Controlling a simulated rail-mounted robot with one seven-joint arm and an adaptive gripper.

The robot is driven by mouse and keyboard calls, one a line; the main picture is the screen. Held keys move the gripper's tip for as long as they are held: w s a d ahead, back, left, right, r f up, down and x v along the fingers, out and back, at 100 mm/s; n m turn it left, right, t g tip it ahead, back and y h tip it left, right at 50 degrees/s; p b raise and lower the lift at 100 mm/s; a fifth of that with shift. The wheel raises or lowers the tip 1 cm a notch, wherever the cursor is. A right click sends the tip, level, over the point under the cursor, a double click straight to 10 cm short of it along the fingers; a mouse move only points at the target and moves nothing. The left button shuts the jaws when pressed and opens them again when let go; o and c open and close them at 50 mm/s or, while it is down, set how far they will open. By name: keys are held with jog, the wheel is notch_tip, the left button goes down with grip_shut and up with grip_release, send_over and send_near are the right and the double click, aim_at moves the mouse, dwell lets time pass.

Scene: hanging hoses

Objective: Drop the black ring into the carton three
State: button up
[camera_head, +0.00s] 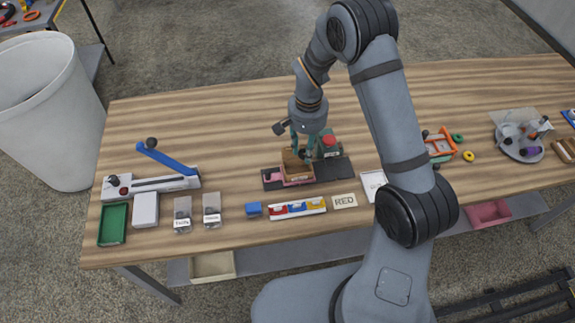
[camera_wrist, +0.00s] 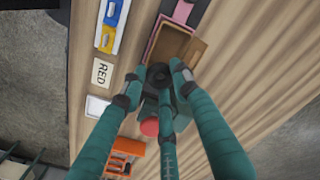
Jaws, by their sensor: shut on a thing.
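My gripper (camera_head: 304,152) points down over a small open brown carton (camera_head: 291,160) near the middle of the bench. In the wrist view my green fingers (camera_wrist: 156,80) close around a small dark thing (camera_wrist: 158,73), likely the black ring. Its ring shape is hard to make out between the dark fingertips. The open carton (camera_wrist: 170,44), with a raised flap, lies just beyond the fingertips and stands on a pink and dark holder (camera_head: 271,178). I cannot read a number on the carton.
A red button on a dark box (camera_head: 330,143) stands close right of my gripper. A RED sign (camera_head: 344,201) and a colored block strip (camera_head: 297,207) lie in front. An orange rack (camera_head: 440,146) is further right. A blue-handled lever (camera_head: 167,158) stands left. The back of the bench is clear.

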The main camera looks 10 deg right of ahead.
jog(key=shift+f+b, duration=1.75)
jog(key=shift+f, duration=1.25)
jog(key=o, duration=0.9)
jog(key=shift+o, duration=0.2)
jog(key=shift+r, duration=0.2)
notch_tip(320, 180, up, 12)
jog(key=shift+f, duration=0.2)
